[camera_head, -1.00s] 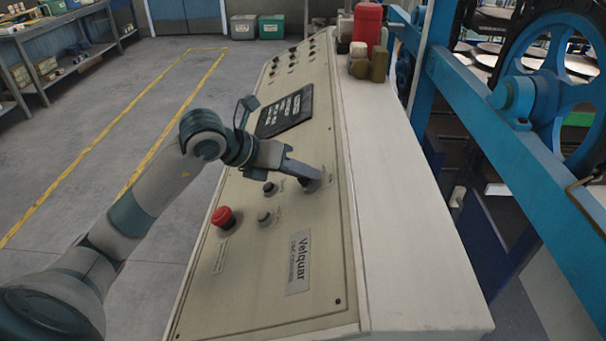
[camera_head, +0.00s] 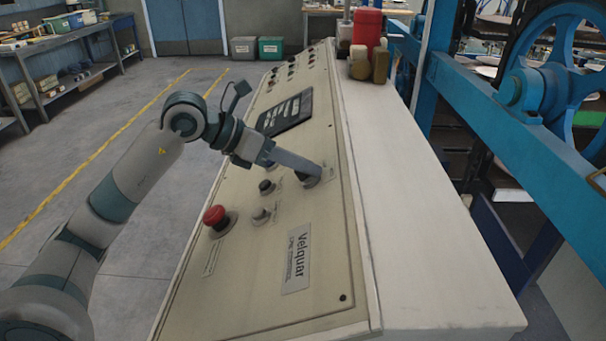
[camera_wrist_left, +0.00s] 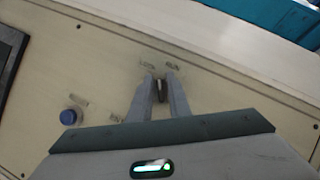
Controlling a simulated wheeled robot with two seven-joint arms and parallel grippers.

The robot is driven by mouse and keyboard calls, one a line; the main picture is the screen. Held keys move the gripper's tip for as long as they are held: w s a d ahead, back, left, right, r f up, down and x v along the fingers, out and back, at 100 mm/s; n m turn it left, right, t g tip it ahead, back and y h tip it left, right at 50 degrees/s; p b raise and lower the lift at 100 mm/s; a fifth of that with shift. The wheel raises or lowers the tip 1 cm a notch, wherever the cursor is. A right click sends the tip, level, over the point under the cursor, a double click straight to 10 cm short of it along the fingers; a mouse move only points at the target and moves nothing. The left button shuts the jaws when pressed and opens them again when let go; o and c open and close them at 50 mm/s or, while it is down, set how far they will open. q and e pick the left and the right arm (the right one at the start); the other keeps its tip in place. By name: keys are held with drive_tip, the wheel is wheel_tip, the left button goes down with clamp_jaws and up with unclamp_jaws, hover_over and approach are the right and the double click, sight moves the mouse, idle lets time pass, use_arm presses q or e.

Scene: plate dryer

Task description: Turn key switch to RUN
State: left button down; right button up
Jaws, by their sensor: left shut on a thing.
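The key switch (camera_head: 311,182) sits on the sloped beige control panel (camera_head: 262,215), near its right edge. My left gripper (camera_head: 308,174) reaches down to it from the left, with its fingertips at the switch. In the left wrist view the two fingers (camera_wrist_left: 160,88) are close together with a small dark piece, the key, between them. They are shut on it. Faint labels stand just beyond the fingertips; the right one appears to read RUN (camera_wrist_left: 173,66). The fingers hide most of the key, so its exact angle is hard to tell. My right gripper is not in view.
A red mushroom button (camera_head: 215,215) and small dark buttons (camera_head: 266,187) lie left of the switch. A dark display (camera_head: 286,112) is farther up the panel. A blue button (camera_wrist_left: 70,116) shows in the wrist view. Blue machine framing (camera_head: 500,150) stands at the right.

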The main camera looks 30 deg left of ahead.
use_arm(q)
drive_tip(key=m+b, duration=0.2)
drive_tip(key=f+m+g+h+b, duration=0.1)
drive_tip(key=m, duration=0.1)
drive_tip(key=shift+s+b, duration=0.1)
drive_tip(key=shift+b, duration=0.25)
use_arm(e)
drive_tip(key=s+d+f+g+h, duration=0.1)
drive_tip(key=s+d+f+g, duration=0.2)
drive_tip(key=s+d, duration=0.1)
use_arm(q)
drive_tip(key=shift+d+r+m+g+h, duration=0.1)
drive_tip(key=shift+m+g+h, duration=0.2)
drive_tip(key=shift+m+g, duration=0.1)
drive_tip(key=shift+s+r+m+g+h+b, duration=0.1)
drive_tip(key=shift+m+g+h+b, duration=0.3)
drive_tip(key=shift+m+b, duration=0.65)
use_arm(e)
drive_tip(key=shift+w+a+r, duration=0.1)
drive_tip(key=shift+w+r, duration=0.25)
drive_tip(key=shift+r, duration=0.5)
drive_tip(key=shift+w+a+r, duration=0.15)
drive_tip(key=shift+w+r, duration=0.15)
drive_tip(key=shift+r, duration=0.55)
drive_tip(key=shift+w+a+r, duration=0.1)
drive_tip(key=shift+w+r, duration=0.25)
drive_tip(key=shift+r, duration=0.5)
